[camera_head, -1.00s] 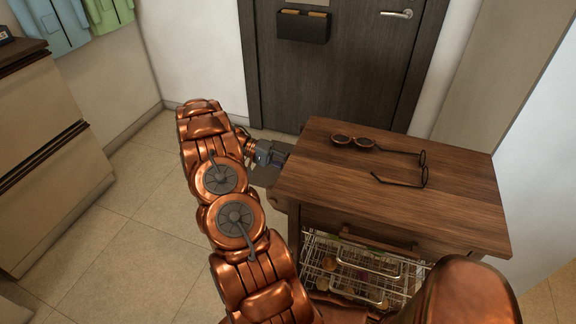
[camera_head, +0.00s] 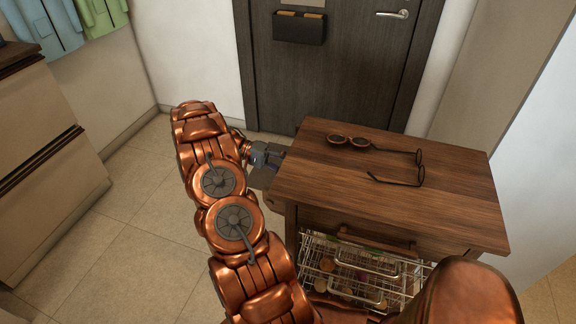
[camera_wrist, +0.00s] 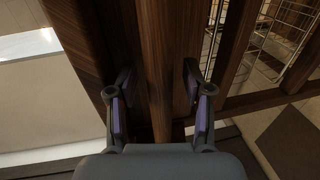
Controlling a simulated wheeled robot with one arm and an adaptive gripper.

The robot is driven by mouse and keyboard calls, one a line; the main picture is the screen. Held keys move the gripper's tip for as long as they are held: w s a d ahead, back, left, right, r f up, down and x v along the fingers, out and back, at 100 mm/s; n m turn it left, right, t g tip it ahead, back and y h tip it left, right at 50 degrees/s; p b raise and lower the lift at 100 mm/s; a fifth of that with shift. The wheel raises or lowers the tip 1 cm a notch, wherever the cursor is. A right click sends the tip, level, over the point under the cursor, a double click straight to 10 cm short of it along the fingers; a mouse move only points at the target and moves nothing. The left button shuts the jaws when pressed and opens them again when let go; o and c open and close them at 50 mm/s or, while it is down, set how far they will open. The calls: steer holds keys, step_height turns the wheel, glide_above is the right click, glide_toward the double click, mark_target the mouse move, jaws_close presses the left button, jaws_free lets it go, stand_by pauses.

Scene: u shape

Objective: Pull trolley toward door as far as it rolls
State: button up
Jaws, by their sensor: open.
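The trolley (camera_head: 440,198) has a wooden top, a drawer front with a wooden handle and wire baskets below. It stands in front of the dark door (camera_head: 345,75), with a strip of floor hardly visible between them. My gripper (camera_head: 273,163) is at the trolley's left side, near the far left corner; its fingertips are partly hidden by the trolley top there. In the wrist view my gripper (camera_wrist: 160,85) is open, with a finger on either side of a dark wooden upright (camera_wrist: 158,60) of the trolley. I cannot tell whether the fingers touch it.
A wire basket (camera_head: 345,262) holds small items. A drawer cabinet (camera_head: 45,170) stands at the left. Tiled floor (camera_head: 110,240) is clear between cabinet and arm. A pale wall is at the right.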

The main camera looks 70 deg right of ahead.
stand_by(0.4)
steer(key=w+a+r+n+t+h+p, duration=0.1)
steer(key=w+a+r+n+t, duration=0.25)
steer(key=a+r, duration=0.5)
steer(key=w+a+r+n+t+p, duration=0.25)
steer(key=w+a+r+n, duration=0.2)
steer(key=a, duration=0.75)
steer(key=s+a+r+n+t+y, duration=0.1)
steer(key=s+a+r+n+t, duration=0.1)
steer(key=a, duration=0.6)
steer(key=s+a+r+n+t, duration=0.2)
steer(key=s+a, duration=0.4)
steer(key=a, duration=0.3)
steer(key=s+a+r+n+t+y, duration=0.1)
steer(key=s+a+n+t, duration=0.3)
steer(key=a, duration=0.5)
steer(key=shift+s+a+r+n+y+p, duration=0.15)
steer(key=shift+s+r+n+y+p, duration=0.2)
steer(key=shift+s+r, duration=0.3)
steer(key=shift+w, duration=0.1)
steer(key=shift+c, duration=0.9)
steer(key=shift+d, duration=0.2)
